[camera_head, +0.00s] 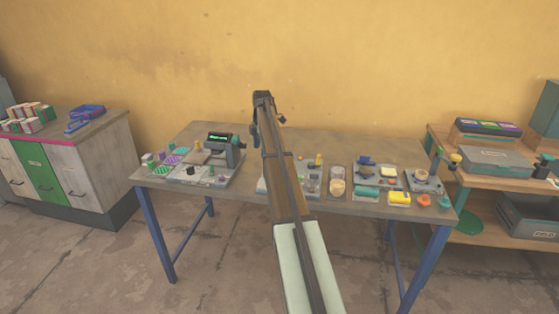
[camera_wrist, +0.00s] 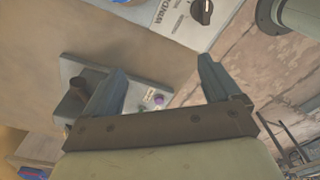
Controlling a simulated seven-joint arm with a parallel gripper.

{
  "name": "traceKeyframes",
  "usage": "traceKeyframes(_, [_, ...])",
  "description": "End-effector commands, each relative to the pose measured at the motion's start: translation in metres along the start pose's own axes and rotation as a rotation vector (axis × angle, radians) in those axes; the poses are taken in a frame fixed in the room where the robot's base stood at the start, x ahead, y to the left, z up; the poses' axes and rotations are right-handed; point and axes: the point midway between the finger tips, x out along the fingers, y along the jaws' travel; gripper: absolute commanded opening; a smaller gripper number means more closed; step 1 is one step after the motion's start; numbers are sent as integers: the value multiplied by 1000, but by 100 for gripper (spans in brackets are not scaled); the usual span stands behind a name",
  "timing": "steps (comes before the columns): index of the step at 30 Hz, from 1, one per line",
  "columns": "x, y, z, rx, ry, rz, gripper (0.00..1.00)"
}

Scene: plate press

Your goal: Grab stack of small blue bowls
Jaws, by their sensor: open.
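A small dark blue item (camera_head: 366,160), possibly the stack of small blue bowls, sits on a grey board at the right part of the table. It is too small to count or make out clearly. My gripper (camera_wrist: 163,67) is open and empty in the wrist view, its two dark fingers spread wide. No blue bowls show between or near the fingers there. In the head view my arm reaches over the middle of the table, left of the blue item, and its fingers cannot be made out.
A press machine (camera_head: 222,150) stands at the table's left. Near the blue item lie a teal roll (camera_head: 367,191), a yellow block (camera_head: 399,197) and an orange piece (camera_head: 424,200). In the wrist view, a panel with a black dial (camera_wrist: 202,11) and a grey board (camera_wrist: 133,97) lie beyond the fingers.

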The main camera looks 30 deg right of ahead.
Motion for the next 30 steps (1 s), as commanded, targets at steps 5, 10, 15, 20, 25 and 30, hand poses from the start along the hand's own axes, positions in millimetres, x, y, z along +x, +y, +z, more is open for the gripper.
traceKeyframes(5, [-51, 27, 71, -8, -46, 6, 90])
traceKeyframes(10, [-64, 29, 91, -13, -62, 5, 90])
traceKeyframes(15, [-49, 28, 92, -14, -62, 4, 90])
traceKeyframes(20, [-25, 27, 92, -13, -61, 4, 90])
traceKeyframes(25, [4, 28, 94, -13, -61, 4, 90])
traceKeyframes(30, [21, 28, 95, -13, -61, 5, 90])
